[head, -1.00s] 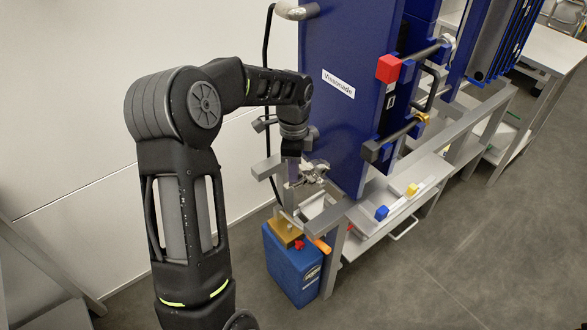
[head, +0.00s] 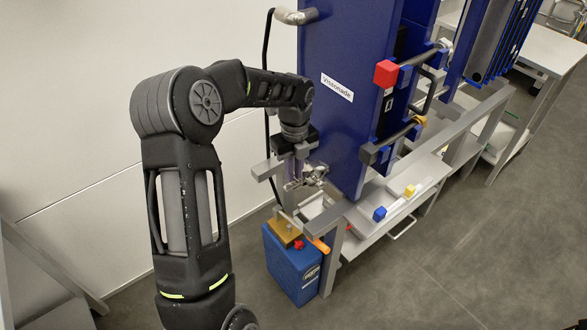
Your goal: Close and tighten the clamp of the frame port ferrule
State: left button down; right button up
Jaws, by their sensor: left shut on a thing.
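The clamp (head: 313,174) is a small grey metal piece at the frame port ferrule, low on the left side of the tall blue tank and above the grey frame. My left gripper (head: 293,184) reaches down to it from above, with its fingers pointing down, and is shut on part of the clamp. The fingers hide part of the clamp and the ferrule, so I cannot tell how far the clamp is closed. My right gripper is not in view.
The blue tank (head: 345,120) stands close to the right of my gripper. The grey frame (head: 350,212) runs below it. A blue box (head: 290,268) with an orange-handled part (head: 318,244) stands under the clamp. A black hose (head: 267,90) hangs behind. Floor at the right is clear.

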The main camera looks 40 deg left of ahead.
pick_arm(q)
jog(key=m+p, duration=0.1)
jog(key=m, duration=0.4)
jog(key=shift+w, duration=0.15)
jog(key=shift+d+m, duration=0.1)
jog(key=shift+m, duration=0.2)
jog(key=c, duration=1.6)
grip_release()
jog(key=shift+c, duration=0.2)
jog(key=shift+d+r, duration=0.1)
jog(key=shift+r, duration=0.05)
